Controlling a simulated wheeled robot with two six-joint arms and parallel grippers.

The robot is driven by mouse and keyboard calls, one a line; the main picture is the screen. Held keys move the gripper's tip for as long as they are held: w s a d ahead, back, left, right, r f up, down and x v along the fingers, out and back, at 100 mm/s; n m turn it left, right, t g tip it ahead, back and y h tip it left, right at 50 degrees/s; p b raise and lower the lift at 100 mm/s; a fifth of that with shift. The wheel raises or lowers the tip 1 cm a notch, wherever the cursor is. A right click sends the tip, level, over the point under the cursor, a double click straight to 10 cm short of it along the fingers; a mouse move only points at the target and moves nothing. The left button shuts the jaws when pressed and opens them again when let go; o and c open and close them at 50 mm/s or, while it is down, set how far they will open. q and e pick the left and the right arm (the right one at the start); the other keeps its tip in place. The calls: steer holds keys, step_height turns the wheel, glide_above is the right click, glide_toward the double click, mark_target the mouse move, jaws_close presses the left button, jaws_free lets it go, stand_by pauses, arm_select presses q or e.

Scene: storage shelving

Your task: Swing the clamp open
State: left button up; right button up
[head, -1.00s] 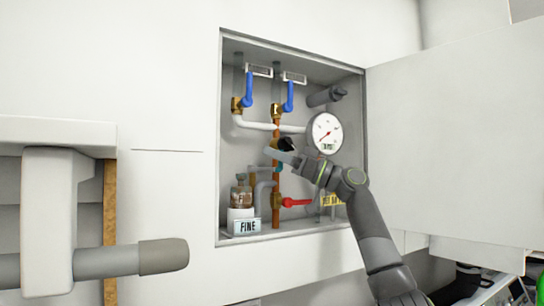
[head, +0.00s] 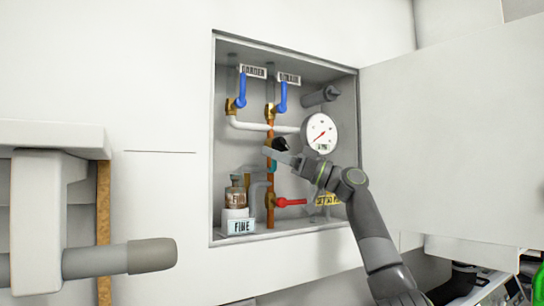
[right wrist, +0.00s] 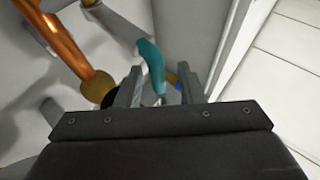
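The head view shows an open wall cabinet with pipes and valves; nothing in it is clearly recognizable as a clamp. The fingers are apart, with space on both sides of the handle. My left gripper is not in view.
Two blue levers (head: 242,90) hang at the top; a red lever (head: 292,202) points right below. A round gauge (head: 320,131) is close above my right arm. A bottle (head: 236,194) stands at lower left. The cabinet door (head: 450,145) is open at right.

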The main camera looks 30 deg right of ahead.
steer(key=shift+s, duration=0.1)
steer(key=shift+w+a, duration=0.15)
steer(key=shift+w, duration=0.05)
steer(key=shift+f, duration=0.15)
steer(key=b+v, duration=0.9)
steer(key=v, duration=0.8)
steer(key=shift+s+d, duration=0.25)
steer(key=shift+d, duration=0.05)
